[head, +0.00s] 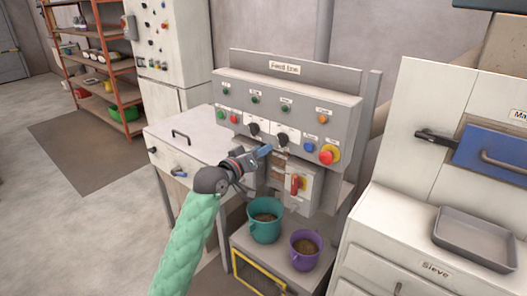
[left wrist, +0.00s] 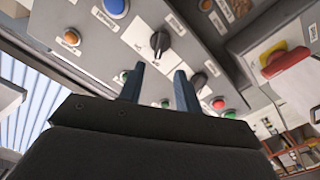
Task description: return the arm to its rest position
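My left arm, in a green sleeve, reaches up from the bottom of the head view. Its gripper (head: 265,150) is in front of the grey feed line panel (head: 330,112), just below the row of black knobs. In the left wrist view the two blue-grey fingers (left wrist: 158,88) stand apart with nothing held between them. One black knob (left wrist: 160,42) shows beyond the fingertips and another (left wrist: 198,82) beside the right finger; I cannot tell whether a finger touches it. My right gripper is in neither view.
Below the panel are a red-handled switch box (head: 300,186), a teal bucket (head: 264,232) and a purple bucket (head: 305,262). A white cabinet (head: 178,142) stands left of the panel. A grey tray (head: 474,268) sits on the right-hand unit. Open floor (head: 60,210) lies at left.

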